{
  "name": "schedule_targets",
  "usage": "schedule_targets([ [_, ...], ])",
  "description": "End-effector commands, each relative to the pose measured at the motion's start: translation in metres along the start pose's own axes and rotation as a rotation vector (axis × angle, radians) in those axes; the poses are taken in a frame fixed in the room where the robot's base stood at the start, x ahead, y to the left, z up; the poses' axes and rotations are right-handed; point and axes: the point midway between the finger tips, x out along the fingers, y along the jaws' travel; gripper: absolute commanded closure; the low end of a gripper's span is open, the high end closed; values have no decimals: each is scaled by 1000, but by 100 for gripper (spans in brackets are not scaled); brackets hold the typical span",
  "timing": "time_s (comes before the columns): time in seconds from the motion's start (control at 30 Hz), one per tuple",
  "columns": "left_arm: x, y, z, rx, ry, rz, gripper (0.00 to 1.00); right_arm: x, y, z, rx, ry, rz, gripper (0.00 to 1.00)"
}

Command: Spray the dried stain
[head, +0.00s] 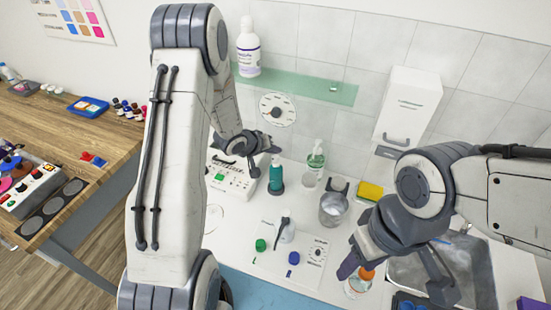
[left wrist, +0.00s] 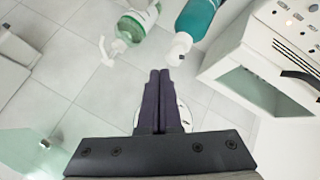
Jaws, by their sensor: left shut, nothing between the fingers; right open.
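My left gripper (head: 254,166) is shut and empty above the counter, beside the teal bottle (head: 276,176). The left wrist view shows its closed fingers (left wrist: 160,78) pointing toward the tiled wall, with the teal bottle (left wrist: 194,20) and a green pump bottle (left wrist: 136,24) near them. My right gripper (head: 394,272) is open above the front right of the counter. A small bottle with an orange top (head: 360,281) stands beneath its left finger; I cannot tell whether they touch. I cannot make out a dried stain.
A white device (head: 232,180) stands behind my left arm. A sink (head: 465,268) lies at right. A glass shelf (head: 310,88) holds a white bottle (head: 248,52).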

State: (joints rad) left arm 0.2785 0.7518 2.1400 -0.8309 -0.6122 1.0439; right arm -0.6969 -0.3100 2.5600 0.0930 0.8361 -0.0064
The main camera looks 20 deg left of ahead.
Motion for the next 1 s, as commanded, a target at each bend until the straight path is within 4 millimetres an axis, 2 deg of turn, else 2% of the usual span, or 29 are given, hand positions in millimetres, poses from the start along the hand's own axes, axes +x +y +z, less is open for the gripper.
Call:
schedule_targets([
  [1.0, 7, -5, 5, 2, 0, 1, 100, 5, 0, 0, 0, 0, 0, 50],
])
